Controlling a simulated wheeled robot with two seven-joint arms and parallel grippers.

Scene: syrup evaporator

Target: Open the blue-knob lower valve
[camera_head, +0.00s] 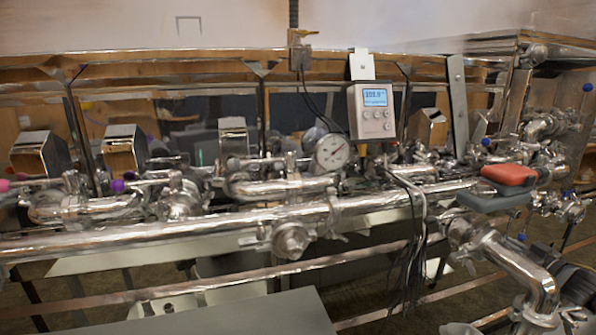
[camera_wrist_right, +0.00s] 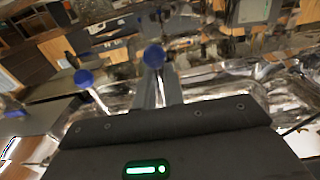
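Several blue knobs show at the right of the head view: one upper right (camera_head: 587,87), one beside the pipes (camera_head: 486,142), one lower at the right end (camera_head: 568,192) and a small one lowest (camera_head: 521,237). In the right wrist view, one blue knob (camera_wrist_right: 154,55) stands beyond the middle of my right gripper (camera_wrist_right: 163,90), and another blue knob (camera_wrist_right: 83,77) sits to its left on a pale stem. Neither knob is clearly touched. My left gripper is not in view.
A long steel pipe (camera_head: 340,207) runs across the front. A pressure gauge (camera_head: 332,153) and a digital controller (camera_head: 372,110) stand above it. Loose dark cables (camera_head: 410,265) hang below. Pipework crowds the right end.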

